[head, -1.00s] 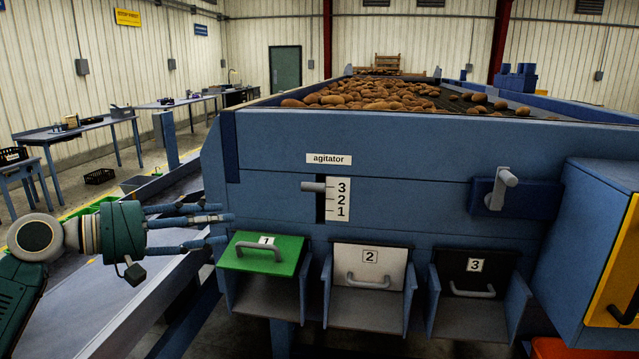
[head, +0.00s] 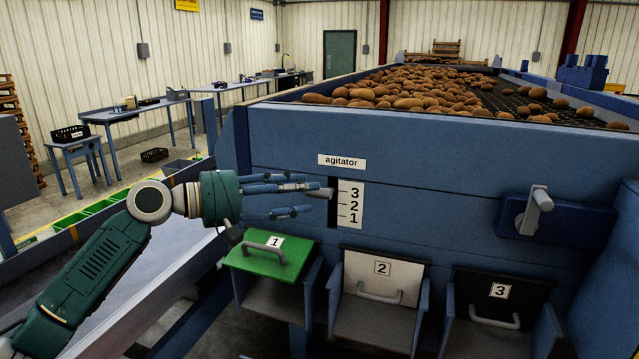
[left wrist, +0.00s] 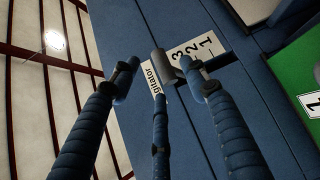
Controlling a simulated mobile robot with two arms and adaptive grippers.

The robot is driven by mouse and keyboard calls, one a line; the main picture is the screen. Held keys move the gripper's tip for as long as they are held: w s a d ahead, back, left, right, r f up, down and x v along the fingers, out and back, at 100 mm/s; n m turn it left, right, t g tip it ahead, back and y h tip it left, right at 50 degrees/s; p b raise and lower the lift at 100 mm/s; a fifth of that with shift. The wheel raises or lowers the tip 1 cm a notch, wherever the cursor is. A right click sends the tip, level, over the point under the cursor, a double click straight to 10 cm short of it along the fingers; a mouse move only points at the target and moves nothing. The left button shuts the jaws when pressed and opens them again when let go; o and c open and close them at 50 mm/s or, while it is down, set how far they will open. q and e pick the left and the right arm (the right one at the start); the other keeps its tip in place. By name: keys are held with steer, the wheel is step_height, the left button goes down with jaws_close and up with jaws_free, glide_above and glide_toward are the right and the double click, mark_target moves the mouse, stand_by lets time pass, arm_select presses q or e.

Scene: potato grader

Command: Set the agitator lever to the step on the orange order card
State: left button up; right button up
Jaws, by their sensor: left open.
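The agitator lever (head: 322,192) is a short grey handle in a dark vertical slot, beside the 3 at the top of a white scale (head: 350,204) marked 3, 2, 1. The "agitator" label (head: 341,161) is above it. My left gripper (head: 310,198) is open, its blue fingers pointing right at the lever, with the upper fingertips close to the handle. In the left wrist view the lever's grey end (left wrist: 164,64) shows between the spread fingers (left wrist: 158,80); contact cannot be told. No orange order card is in view. My right gripper is not in view.
Below the scale are a green flap 1 (head: 268,256), a white flap 2 (head: 381,276) and a black flap 3 (head: 486,301), each with a handle. A grey crank on a blue box (head: 568,222) is to the right. Potatoes (head: 420,90) lie on top of the machine.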

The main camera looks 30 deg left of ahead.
mark_target(331, 191)
arm_select(q)
steer(key=p+x, duration=0.1)
steer(key=x, duration=0.3)
steer(key=shift+w+p, duration=0.15)
steer(key=shift+p, duration=0.2)
steer(key=shift+w+d+f, duration=0.1)
steer(key=shift+w+d, duration=0.05)
steer(key=shift+d, duration=0.05)
steer(key=shift+c, duration=1.1)
steer(key=c, duration=0.9)
jaws_close()
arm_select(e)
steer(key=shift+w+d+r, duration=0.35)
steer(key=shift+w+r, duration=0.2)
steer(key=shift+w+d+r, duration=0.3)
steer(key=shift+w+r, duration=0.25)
